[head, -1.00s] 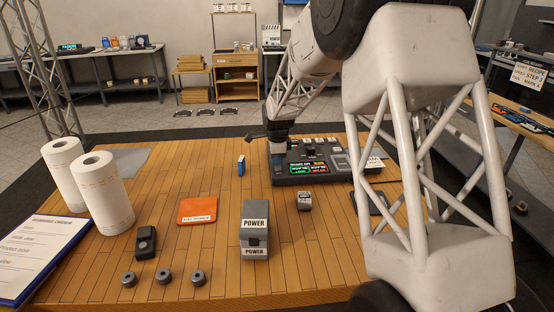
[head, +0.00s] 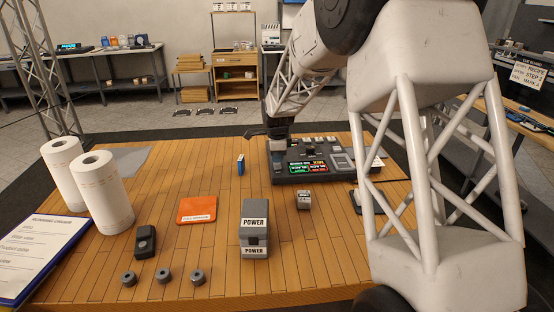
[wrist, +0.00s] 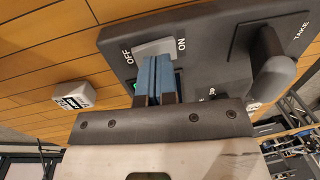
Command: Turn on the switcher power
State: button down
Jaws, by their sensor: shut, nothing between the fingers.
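The switcher (head: 350,178) is a dark console with lit tiles at the far right of the wooden table. In the wrist view its panel (wrist: 215,75) carries a light grey rocker (wrist: 168,47) between the words OFF and ON. A small green light shows beside the rocker, partly behind my fingers. My gripper (wrist: 157,60) is shut and empty, its blue fingertips together at the rocker's lower edge; I cannot tell if they touch it. In the head view my gripper (head: 278,148) is down at the switcher's left end, its fingertips hidden.
A lever (wrist: 272,65) marked TAKE rises beside the rocker. Paper rolls (head: 103,195) stand left.

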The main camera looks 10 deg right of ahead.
notch_tip(320, 180, up, 13)
jog(key=w, duration=0.1)
jog(key=shift+w, duration=0.25)
jog(key=shift+s, duration=0.1)
dwell(0.5)
jog(key=s+d+r+n, duration=0.2)
jog(key=s+n, duration=0.1)
jog(key=s, duration=0.6)
jog(key=s+d+r+n, duration=0.2)
jog(key=s+r+n, duration=0.1)
jog(key=s, duration=0.6)
jog(key=s+d+r+n, duration=0.2)
jog(key=s+n, duration=0.1)
jog(key=s, duration=0.6)
jog(key=s+d+f+n, duration=0.1)
jog(key=s+f+n, duration=0.1)
jog(key=s, duration=0.7)
jog(key=s+d+f+n, duration=0.1)
jog(key=s+n, duration=0.3)
jog(key=s, duration=0.6)
jog(key=s+d+f+n+t, duration=0.1)
jog(key=s+f, duration=0.3)
jog(key=s, duration=0.5)
jog(key=shift+s+n, duration=0.2)
jog(key=shift+n, duration=0.7)
